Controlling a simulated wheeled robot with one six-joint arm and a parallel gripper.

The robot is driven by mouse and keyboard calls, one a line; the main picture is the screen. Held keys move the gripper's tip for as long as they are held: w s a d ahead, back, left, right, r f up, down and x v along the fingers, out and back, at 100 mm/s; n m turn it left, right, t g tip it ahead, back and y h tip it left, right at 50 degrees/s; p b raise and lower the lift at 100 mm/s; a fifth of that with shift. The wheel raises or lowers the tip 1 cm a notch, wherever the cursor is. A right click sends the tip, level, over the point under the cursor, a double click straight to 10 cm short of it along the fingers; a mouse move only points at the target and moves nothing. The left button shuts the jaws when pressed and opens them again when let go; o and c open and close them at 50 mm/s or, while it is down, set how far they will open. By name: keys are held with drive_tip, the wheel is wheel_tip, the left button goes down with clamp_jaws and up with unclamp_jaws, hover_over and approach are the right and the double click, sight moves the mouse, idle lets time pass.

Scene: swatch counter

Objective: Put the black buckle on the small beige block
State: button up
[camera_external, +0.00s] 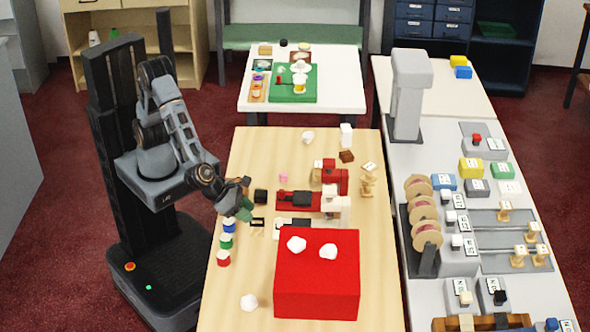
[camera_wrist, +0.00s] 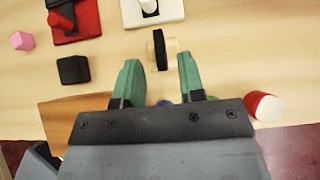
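The black buckle (camera_wrist: 159,48) shows in the wrist view as a narrow dark upright shape just beyond my fingertips. A small pale beige block (camera_wrist: 172,52) shows around it; I cannot tell whether the buckle rests on it or is only in line with it. In the external view the buckle (camera_external: 258,222) is a small dark frame on the wooden table, just right of my gripper (camera_external: 242,207). In the wrist view my gripper (camera_wrist: 159,66) has its two green fingers apart, on either side of the buckle's line, with nothing visibly held between them.
A black cube (camera_external: 260,196) stands close by. White-topped green, blue and red cylinders (camera_external: 223,258) line the table's left edge. Red and black pieces (camera_external: 300,200) lie to the right. A large red box (camera_external: 317,285) fills the table's front right.

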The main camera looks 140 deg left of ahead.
drive_tip(key=s+d+r+m+t+h, duration=0.4)
drive_tip(key=r+m, duration=0.4)
drive_tip(key=m, duration=0.4)
drive_tip(key=s+d+r+m+t+h, duration=0.15)
drive_tip(key=d+r+m+h, duration=0.45)
drive_tip(key=m, duration=0.6)
drive_tip(key=s+a+f+m+g+y, duration=0.2)
drive_tip(key=s+a+m+g, duration=0.2)
drive_tip(key=s+m, duration=0.5)
drive_tip(key=s+a+f+m+g+y, duration=0.1)
drive_tip(key=s+a+f+m+g, duration=0.2)
drive_tip(key=s+m, duration=0.6)
drive_tip(key=a+m+g, duration=0.1)
drive_tip(key=m, duration=0.2)
drive_tip(key=shift+s+g+y+p, duration=0.35)
drive_tip(key=shift+s+y+p, duration=0.05)
wheel_tip(320, 180, up, 5)
drive_tip(key=p, duration=0.4)
